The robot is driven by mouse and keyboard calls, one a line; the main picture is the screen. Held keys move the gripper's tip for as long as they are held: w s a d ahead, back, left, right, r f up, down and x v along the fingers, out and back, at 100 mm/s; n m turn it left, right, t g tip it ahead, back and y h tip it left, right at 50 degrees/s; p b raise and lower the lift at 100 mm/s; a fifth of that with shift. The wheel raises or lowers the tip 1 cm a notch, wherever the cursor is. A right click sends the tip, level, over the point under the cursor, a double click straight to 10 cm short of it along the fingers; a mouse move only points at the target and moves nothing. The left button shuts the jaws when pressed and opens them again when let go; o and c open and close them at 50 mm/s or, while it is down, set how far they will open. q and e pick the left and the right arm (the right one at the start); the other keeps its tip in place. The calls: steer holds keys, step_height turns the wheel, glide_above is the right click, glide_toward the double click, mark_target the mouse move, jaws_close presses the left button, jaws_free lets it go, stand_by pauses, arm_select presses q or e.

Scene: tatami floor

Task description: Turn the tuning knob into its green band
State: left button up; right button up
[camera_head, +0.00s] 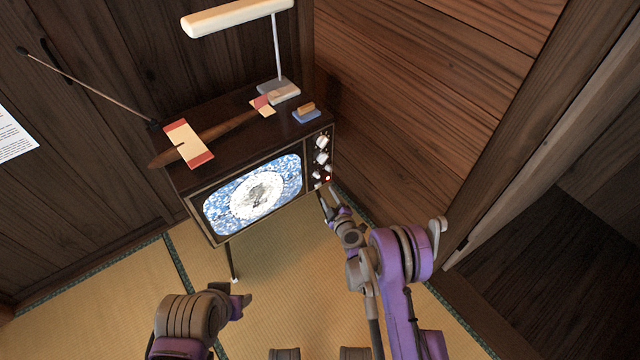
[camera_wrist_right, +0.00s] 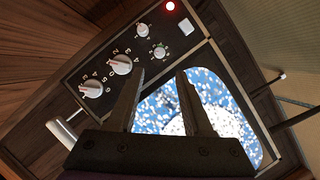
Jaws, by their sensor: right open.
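The retro television (camera_head: 180,180) stands with a lit, speckled screen (camera_head: 253,192) and a dark control panel on its right side. In the right wrist view the panel carries two large white numbered knobs (camera_wrist_right: 122,64) and two small white knobs. The small knob nearer the screen (camera_wrist_right: 159,51) shows a tiny green mark beside it, so it looks like the tuning knob; its pointer is too small to read. My right gripper (camera_wrist_right: 160,72) is open and empty, its fingertips around and just short of that knob in the picture. In the head view my right gripper (camera_head: 328,200) is by the panel's lower corner.
A red lamp (camera_wrist_right: 169,6) and a white button (camera_wrist_right: 187,27) sit near the small knobs. A wooden wall stands close on the right.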

mark_target(318, 177)
steer(key=b+x, duration=0.1)
steer(key=x, duration=0.8)
steer(key=shift+b, duration=0.4)
steer(key=shift+w+a+f, duration=0.1)
steer(key=shift+w+a, duration=0.15)
steer(key=shift+w, duration=0.4)
steer(key=shift+c, duration=0.3)
jaws_close()
